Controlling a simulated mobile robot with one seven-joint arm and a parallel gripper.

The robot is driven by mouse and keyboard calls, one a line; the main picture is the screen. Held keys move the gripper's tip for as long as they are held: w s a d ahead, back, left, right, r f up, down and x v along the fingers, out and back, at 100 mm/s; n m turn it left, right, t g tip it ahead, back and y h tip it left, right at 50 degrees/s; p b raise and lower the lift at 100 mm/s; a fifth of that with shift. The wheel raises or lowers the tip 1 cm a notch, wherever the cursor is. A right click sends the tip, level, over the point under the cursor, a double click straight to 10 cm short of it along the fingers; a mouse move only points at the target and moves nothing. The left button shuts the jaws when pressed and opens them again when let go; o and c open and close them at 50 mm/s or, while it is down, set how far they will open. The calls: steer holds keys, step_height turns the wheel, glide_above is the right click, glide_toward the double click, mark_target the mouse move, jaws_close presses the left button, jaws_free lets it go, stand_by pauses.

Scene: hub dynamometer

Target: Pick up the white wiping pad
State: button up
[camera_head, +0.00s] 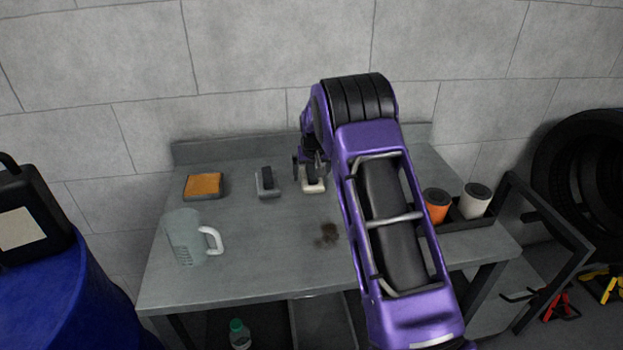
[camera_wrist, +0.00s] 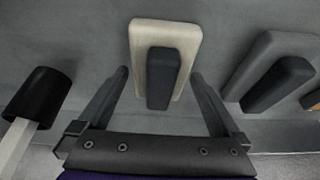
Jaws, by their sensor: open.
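The white wiping pad (camera_head: 313,187) lies on the grey table, toward its back edge, partly hidden by my arm in the head view. In the wrist view the pad (camera_wrist: 183,34) is a cream block with a dark grip (camera_wrist: 162,78) on top. My gripper (camera_wrist: 158,82) is open, with one finger on each side of the pad's dark grip and a gap on both sides. In the head view my gripper (camera_head: 311,172) is over the pad. I cannot tell how far the fingertips are above the table.
A grey pad (camera_head: 267,184) with a dark grip lies left of the white one. Further left are an orange-topped pad (camera_head: 203,186) and a clear jug (camera_head: 186,238). Orange (camera_head: 437,206) and white (camera_head: 474,201) cylinders stand at right. A dark stain (camera_head: 328,234) marks the table (camera_head: 255,275).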

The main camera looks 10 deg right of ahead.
mark_target(312, 170)
steer(key=c, duration=1.2)
step_height(312, 170, up, 10)
steer(key=shift+r+p, duration=0.1)
steer(key=shift+p, duration=0.3)
